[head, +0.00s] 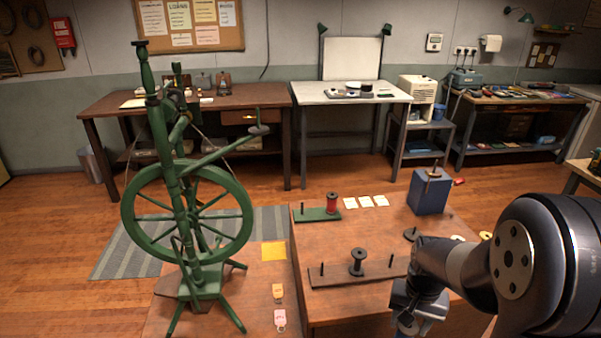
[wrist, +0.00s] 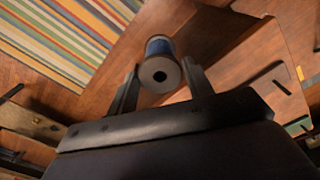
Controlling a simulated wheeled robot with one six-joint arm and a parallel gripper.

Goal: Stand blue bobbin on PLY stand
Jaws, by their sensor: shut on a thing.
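The blue bobbin (wrist: 160,50) is between my gripper's fingers (wrist: 161,72) in the wrist view. In the head view my gripper (head: 408,312) is low at the table's front right, and I cannot make out the bobbin there. A green stand (head: 312,215) has a bare peg at its left and a red bobbin (head: 332,203) at its right. A brown wooden stand (head: 335,277) has a dark bobbin (head: 357,262) in its middle and a bare peg at each end. I cannot read a PLY label on either.
A green spinning wheel (head: 187,215) stands at the left. A blue box (head: 429,192) with a peg on top is at the table's back right. White cards (head: 366,201) lie behind the wooden stand. Bare tabletop (head: 330,240) separates the two stands.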

